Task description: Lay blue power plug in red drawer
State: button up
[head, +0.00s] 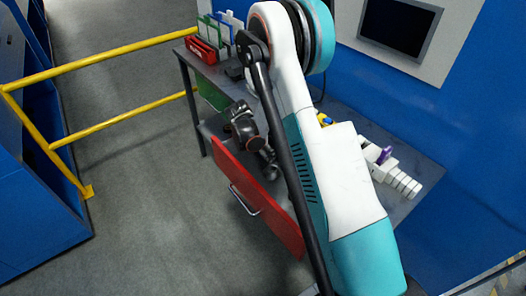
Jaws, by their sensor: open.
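The red drawer (229,173) is below the worktable, with a silver handle on its front. My arm crosses over it, and I cannot see its inside or tell how far it is pulled out. My dark gripper (267,165) is just above and behind the drawer front, small and partly lost against the dark table. It is open, with nothing visible in it. No blue power plug can be made out for certain. A small yellow and blue item (324,119) shows beside my arm on the tabletop, too small to identify.
Yellow railings (120,50) stand at the left. The floor before the drawer is clear.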

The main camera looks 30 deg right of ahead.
jog(key=s+a+r+m+t+y+p, duration=0.1)
jog(key=s+a+r+m, duration=0.25)
jog(key=r, duration=0.65)
jog(key=s+a+r+m+t+p, duration=0.15)
jog(key=s+r, duration=0.25)
jog(key=r, duration=0.6)
jog(key=s+a+r+m+y+p, duration=0.15)
jog(key=s+a+r+m, duration=0.25)
jog(key=r, duration=0.6)
jog(key=s+a+r+m+t+y, duration=0.1)
jog(key=s+a+r+m+t, duration=0.1)
jog(key=s+m, duration=0.3)
jog(key=s+a+r+m+t+y, duration=0.1)
jog(key=s+m, duration=0.5)
jog(key=s, duration=0.6)
notch_tip(320, 180, up, 2)
jog(key=shift+s+a+r+t, duration=0.1)
jog(key=shift+s+a+t, duration=0.2)
jog(key=shift+a+t, duration=0.25)
jog(key=shift+a, duration=0.1)
